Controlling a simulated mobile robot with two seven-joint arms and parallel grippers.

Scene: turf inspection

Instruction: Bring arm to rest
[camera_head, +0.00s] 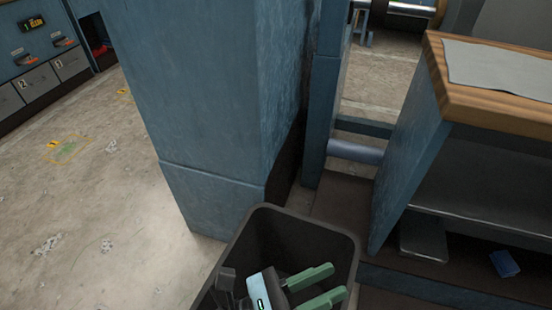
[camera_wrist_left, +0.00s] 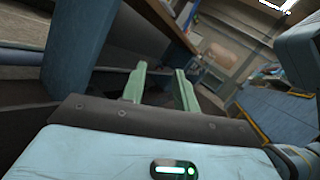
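My left gripper (camera_head: 337,281) shows at the bottom of the head view, over a dark bin (camera_head: 290,235) with an open top. Its two pale green fingers stand apart with nothing between them, so it is open and empty. How deep it sits relative to the bin's rim I cannot tell. In the left wrist view the gripper (camera_wrist_left: 160,69) also shows both fingers apart, with no object held. My right gripper is not recognisable in either view.
A large blue pillar (camera_head: 205,100) rises just behind the bin. To the right stands a shelf unit with a wooden top (camera_head: 490,105), a grey sheet (camera_head: 500,68) on it and a small blue item (camera_head: 504,263) low inside. Open concrete floor (camera_head: 90,200) lies at left.

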